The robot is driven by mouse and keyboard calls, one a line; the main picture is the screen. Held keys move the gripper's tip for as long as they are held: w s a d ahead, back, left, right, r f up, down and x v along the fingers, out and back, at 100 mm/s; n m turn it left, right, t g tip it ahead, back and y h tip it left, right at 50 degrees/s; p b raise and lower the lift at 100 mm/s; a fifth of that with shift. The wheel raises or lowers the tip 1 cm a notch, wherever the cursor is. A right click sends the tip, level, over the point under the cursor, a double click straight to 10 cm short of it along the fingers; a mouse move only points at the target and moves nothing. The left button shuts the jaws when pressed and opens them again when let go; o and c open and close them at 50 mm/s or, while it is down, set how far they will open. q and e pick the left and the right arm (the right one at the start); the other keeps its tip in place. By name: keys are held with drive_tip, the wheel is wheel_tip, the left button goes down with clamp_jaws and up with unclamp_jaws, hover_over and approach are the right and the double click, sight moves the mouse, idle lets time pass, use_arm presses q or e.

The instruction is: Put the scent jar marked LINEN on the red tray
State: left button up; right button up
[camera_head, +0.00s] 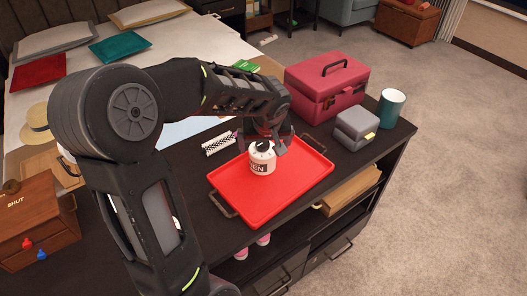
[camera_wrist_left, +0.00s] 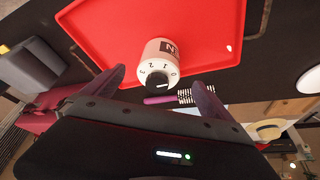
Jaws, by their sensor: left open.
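The scent jar (camera_head: 262,160) is white with a black knob on top and a dark label whose visible letters end in "EN". My left gripper (camera_head: 272,143) is open just behind the jar. In the wrist view its two fingers (camera_wrist_left: 160,88) are spread wide, with the knob near the gap between them. My right gripper is not in view.
A brush (camera_head: 219,143) lies behind the tray. A pink-red case (camera_head: 326,88), grey boxes (camera_head: 357,125) and a teal cup (camera_head: 391,108) stand at the right. A wooden box (camera_head: 33,222) marked SHUT stands at the left. The tray's front right is bare.

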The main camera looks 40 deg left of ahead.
use_arm(q)
drive_tip(key=shift+v, duration=0.8)
drive_tip(key=shift+s+d+f, duration=0.1)
